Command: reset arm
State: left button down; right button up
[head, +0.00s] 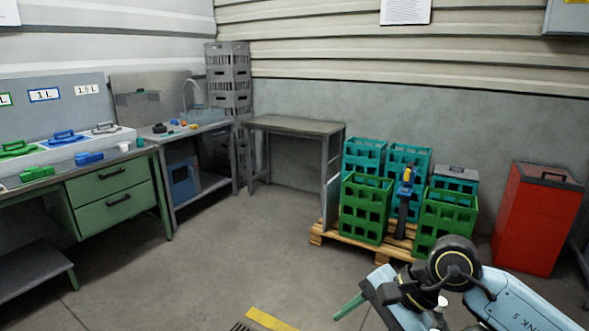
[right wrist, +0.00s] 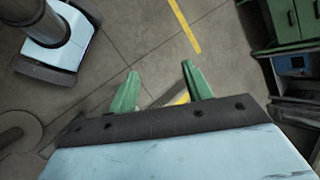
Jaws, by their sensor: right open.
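My right arm comes in at the bottom right of the head view, bent, with its gripper (head: 349,306) low over the floor; one green finger shows there. In the right wrist view both green fingers of the right gripper (right wrist: 160,67) stand apart with nothing between them, above bare grey floor and a yellow stripe (right wrist: 184,25). The gripper touches nothing that I can see. My left gripper is in neither view.
A pallet (head: 320,233) with green crates (head: 362,207) and teal crates stands ahead, with a red bin (head: 537,218) to its right. A workbench (head: 110,187) with green drawers is at left, and a grey table (head: 294,126) at the back. The middle floor is clear.

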jog(key=s+a+r+m+y, duration=0.35)
jog(key=a+r+y, duration=0.2)
jog(key=a, duration=0.25)
notch_tip(320, 180, up, 8)
jog(key=w+m+t+y, duration=0.1)
jog(key=m+t+y, duration=0.6)
jog(key=m, duration=0.4)
jog(key=w+d+m+t+h, duration=0.4)
jog(key=d+m+t+h, duration=0.55)
jog(key=m, duration=1.05)
jog(key=s+d+f+m+h, duration=0.2)
jog(key=d+f+m+h, duration=0.5)
jog(key=f+m+h, duration=0.65)
jog(key=s+d+f+m+g+y, duration=0.25)
jog(key=s+f+m+g, duration=1.1)
jog(key=s, duration=0.75)
notch_tip(320, 180, down, 29)
jog(key=s+n+g, duration=0.1)
jog(key=s+g, duration=0.1)
jog(key=s+d+f+g, duration=0.1)
jog(key=s+d+f, duration=0.1)
jog(key=s+f, duration=1.1)
jog(key=s, duration=0.2)
jog(key=shift+s+d+f, duration=0.15)
jog(key=shift+s+f, duration=0.1)
jog(key=shift+s, duration=0.05)
